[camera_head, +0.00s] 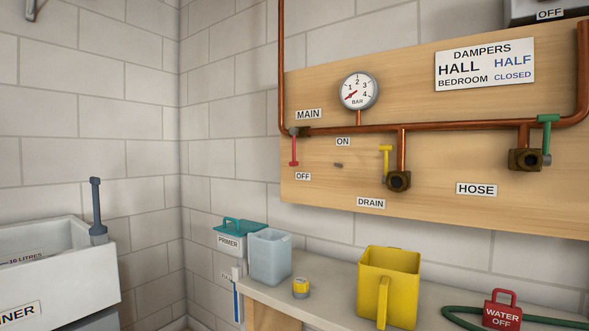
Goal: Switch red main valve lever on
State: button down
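The red main valve lever (294,150) hangs straight down from a brass valve (299,132) at the left end of the horizontal copper pipe. The MAIN label (308,114) is just above the valve. The lever's lower end is just above the OFF label (303,176). The ON label (343,142) is to the right, just below the pipe. A round pressure gauge (358,91) stands above the pipe with its needle near 1. My gripper is not in view.
A yellow-handled DRAIN valve (398,181) and a green-handled HOSE valve (526,160) are farther right on the wooden board (450,145). A white sink (55,265) is at left.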

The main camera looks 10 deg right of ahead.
aim_at(293, 131)
jog(key=u, duration=0.75)
jog(key=i, duration=1)
jog(key=u, duration=0.75)
